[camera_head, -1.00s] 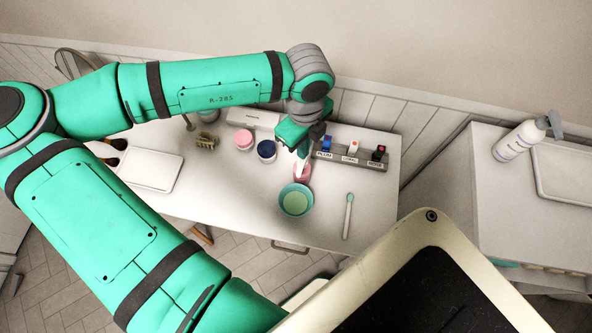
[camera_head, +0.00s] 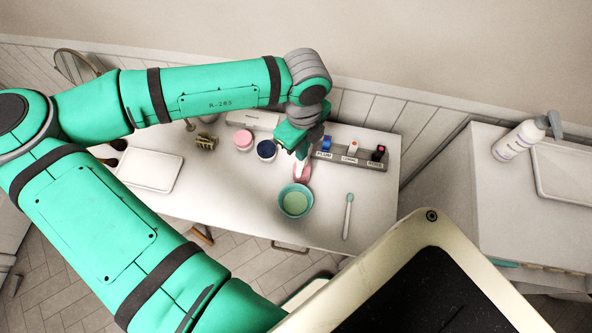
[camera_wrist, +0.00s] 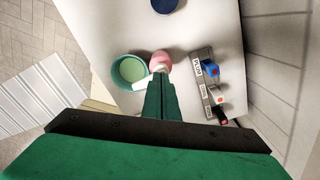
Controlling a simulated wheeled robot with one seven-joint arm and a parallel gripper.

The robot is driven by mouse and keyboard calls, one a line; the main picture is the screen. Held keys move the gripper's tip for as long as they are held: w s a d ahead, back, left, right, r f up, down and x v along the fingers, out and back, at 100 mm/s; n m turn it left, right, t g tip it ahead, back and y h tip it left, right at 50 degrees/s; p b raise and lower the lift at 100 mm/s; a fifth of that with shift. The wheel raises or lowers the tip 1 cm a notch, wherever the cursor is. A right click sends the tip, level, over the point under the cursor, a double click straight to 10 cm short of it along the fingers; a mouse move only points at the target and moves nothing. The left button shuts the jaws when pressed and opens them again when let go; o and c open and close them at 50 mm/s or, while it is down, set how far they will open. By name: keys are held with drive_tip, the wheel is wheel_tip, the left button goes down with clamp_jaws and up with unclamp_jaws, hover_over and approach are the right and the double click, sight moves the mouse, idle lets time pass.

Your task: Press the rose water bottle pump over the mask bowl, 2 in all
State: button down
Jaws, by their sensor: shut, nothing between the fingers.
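The rose water bottle appears to be the small pink bottle (camera_head: 302,173) with a white pump top, standing just behind the mask bowl (camera_head: 296,215). The bowl is teal with pale green contents; it also shows in the wrist view (camera_wrist: 114,70). My gripper (camera_head: 302,153) is shut and empty, pointing down right above the bottle's top. In the wrist view its fingertips (camera_wrist: 160,76) overlap the white pump (camera_wrist: 154,66), and the pink body (camera_wrist: 161,57) shows beyond them. I cannot tell whether the fingertips touch the pump.
A grey rack (camera_head: 345,162) with labelled bottles stands right of my gripper. A dark blue jar (camera_head: 266,150) and a pink jar (camera_head: 243,140) stand to the left. A white tray (camera_head: 150,171) lies at far left. A brush (camera_head: 348,216) lies right of the bowl.

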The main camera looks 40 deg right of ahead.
drive_tip(key=shift+s+d+f, duration=0.1)
drive_tip(key=shift+s+f, duration=0.05)
drive_tip(key=shift+f, duration=0.65)
drive_tip(key=shift+r, duration=0.15)
drive_tip(key=shift+w+r, duration=0.2)
drive_tip(key=shift+r, duration=0.9)
drive_tip(key=shift+s, duration=0.15)
drive_tip(key=shift+f, duration=0.2)
